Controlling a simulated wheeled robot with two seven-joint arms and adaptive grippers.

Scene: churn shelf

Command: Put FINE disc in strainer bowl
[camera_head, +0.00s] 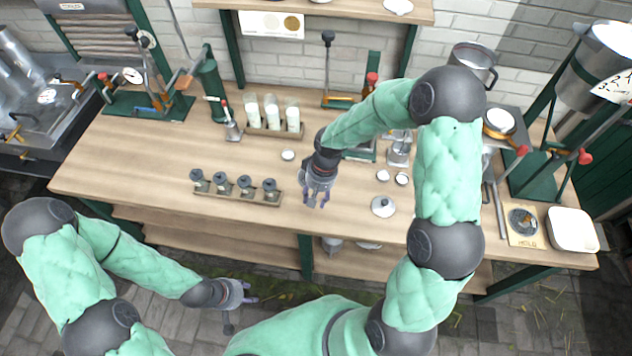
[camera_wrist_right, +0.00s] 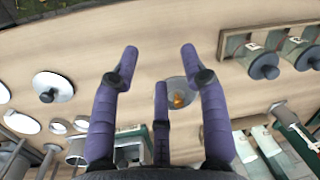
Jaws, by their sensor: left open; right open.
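My right gripper (camera_head: 316,195) hangs open over the middle of the bench. In the right wrist view its purple fingers (camera_wrist_right: 160,70) are spread and empty. A round greyish dish-like thing with an orange centre (camera_wrist_right: 180,92) lies below and between them; the gripper hides it in the head view. I cannot read which disc is FINE or tell which thing is the strainer bowl. My left gripper (camera_head: 245,293) is open and empty, in front of the bench.
A rack of dark-topped jars (camera_head: 238,190) stands left of the right gripper, and a rack of white bottles (camera_head: 271,117) behind. A knobbed lid (camera_head: 383,207) lies at right. Clear bench (camera_head: 130,160) lies left.

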